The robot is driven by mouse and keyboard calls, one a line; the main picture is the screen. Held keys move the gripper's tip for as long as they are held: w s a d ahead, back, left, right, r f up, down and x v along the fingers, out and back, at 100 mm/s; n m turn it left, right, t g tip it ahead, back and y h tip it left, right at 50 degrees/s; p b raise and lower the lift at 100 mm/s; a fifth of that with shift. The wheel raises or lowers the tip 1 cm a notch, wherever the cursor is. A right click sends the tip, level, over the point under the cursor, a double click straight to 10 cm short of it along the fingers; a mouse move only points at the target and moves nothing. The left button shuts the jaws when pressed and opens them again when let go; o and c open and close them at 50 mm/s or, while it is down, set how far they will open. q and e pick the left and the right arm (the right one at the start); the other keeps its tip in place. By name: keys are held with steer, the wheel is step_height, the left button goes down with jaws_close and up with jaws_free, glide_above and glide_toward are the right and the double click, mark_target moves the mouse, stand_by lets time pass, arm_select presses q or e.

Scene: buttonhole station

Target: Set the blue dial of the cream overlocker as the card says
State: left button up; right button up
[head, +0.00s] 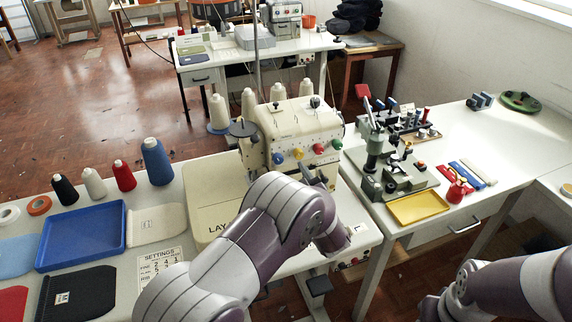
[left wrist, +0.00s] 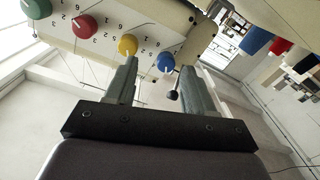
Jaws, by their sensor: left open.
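The cream overlocker (head: 300,122) stands on the white table, its row of dials facing me. The blue dial (head: 278,158) is the leftmost in the head view. In the left wrist view the blue dial (left wrist: 165,62) shows between the fingertips of my open left gripper (left wrist: 159,66), with nothing held; contact cannot be told. The left gripper (head: 314,174) is just before the machine in the head view. The white settings card (head: 158,262) lies on the table; its rows are too small to read surely, and my arm is close to its lower edge. My right gripper is out of view.
Yellow (left wrist: 128,44), red (left wrist: 84,26) and green (left wrist: 37,8) dials sit beside the blue one, the yellow near one finger. A black-tipped lever (left wrist: 173,95) is near the other finger. Thread cones (head: 157,162) and a blue tray (head: 82,236) are on the left.

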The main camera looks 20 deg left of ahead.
mark_target(279, 161)
arm_select(q)
steer(key=shift+w+a+r, duration=0.1)
steer(key=shift+w+a, duration=0.3)
steer(key=shift+a, duration=0.15)
steer(key=shift+w+a+r, duration=0.1)
steer(key=shift+w+a, duration=0.25)
steer(key=shift+a, duration=0.2)
steer(key=shift+w+a+r, duration=0.1)
steer(key=shift+a+r, duration=0.35)
steer(key=shift+a, duration=0.35)
steer(key=shift+w, duration=0.1)
steer(key=shift+w+f, duration=0.15)
steer(key=shift+w, duration=0.15)
steer(key=shift+w+f, duration=0.15)
steer(key=shift+w, duration=0.1)
steer(key=shift+s, duration=0.2)
steer(key=c, duration=1)
jaws_close()
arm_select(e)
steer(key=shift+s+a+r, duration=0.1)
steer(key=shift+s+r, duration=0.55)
arm_select(q)
steer(key=shift+p, duration=0.35)
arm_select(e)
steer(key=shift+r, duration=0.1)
